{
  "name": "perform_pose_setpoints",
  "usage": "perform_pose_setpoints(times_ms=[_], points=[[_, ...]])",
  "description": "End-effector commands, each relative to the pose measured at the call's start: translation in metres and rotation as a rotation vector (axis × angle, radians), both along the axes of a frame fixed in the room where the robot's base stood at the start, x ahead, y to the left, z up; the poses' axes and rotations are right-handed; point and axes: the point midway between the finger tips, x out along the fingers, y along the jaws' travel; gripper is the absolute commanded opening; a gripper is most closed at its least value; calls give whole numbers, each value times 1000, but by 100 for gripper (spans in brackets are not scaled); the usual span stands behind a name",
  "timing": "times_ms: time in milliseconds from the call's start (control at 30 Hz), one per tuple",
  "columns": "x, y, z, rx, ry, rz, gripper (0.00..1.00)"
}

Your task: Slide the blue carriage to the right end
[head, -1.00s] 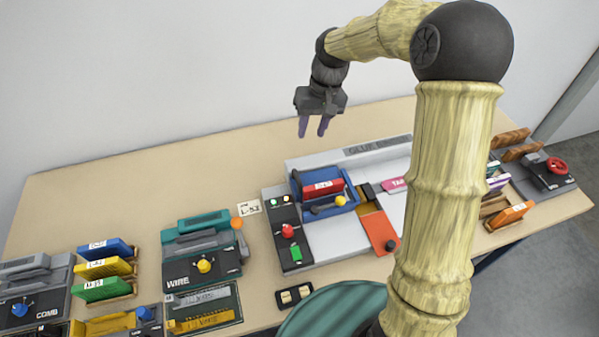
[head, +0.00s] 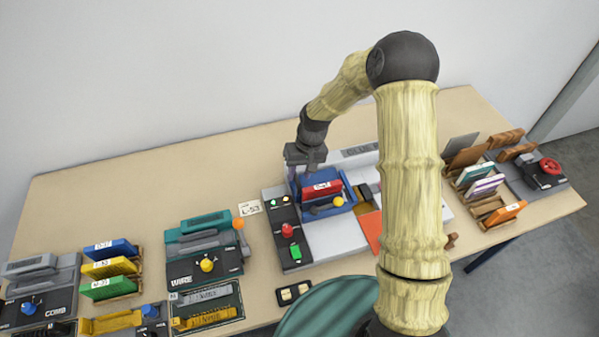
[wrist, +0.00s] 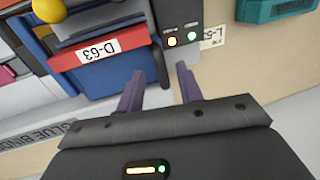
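The blue carriage (head: 347,191) sits at the left part of the grey glue binder (head: 335,238), beside its dark button panel (head: 286,232). It holds a red block labelled D-63 (head: 321,188) and has a yellow knob (head: 338,201). My gripper (head: 300,172) is low at the carriage's back left corner; its fingertips are mostly hidden in the head view. In the wrist view my gripper (wrist: 158,84) shows two purple fingers, apart, with nothing held between them. The left finger is close to the blue carriage (wrist: 105,82); I cannot tell whether they touch.
An orange plate (head: 371,230) lies right of the carriage, partly behind my arm. The wire machine (head: 200,265) with a teal top stands to the left. Racks of coloured blocks (head: 482,187) stand to the right. The table behind the wire machine is clear.

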Motion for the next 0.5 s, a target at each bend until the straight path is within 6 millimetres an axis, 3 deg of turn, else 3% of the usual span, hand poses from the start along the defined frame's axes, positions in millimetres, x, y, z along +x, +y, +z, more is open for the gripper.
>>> perform_pose_setpoints(times_ms=[200, 433, 500], points=[[-1, 4, -16, 0, -1, 1, 36], [0, 2, -16, 0, -2, -2, 36], [0, 1, -16, 0, -1, -3, 26]])
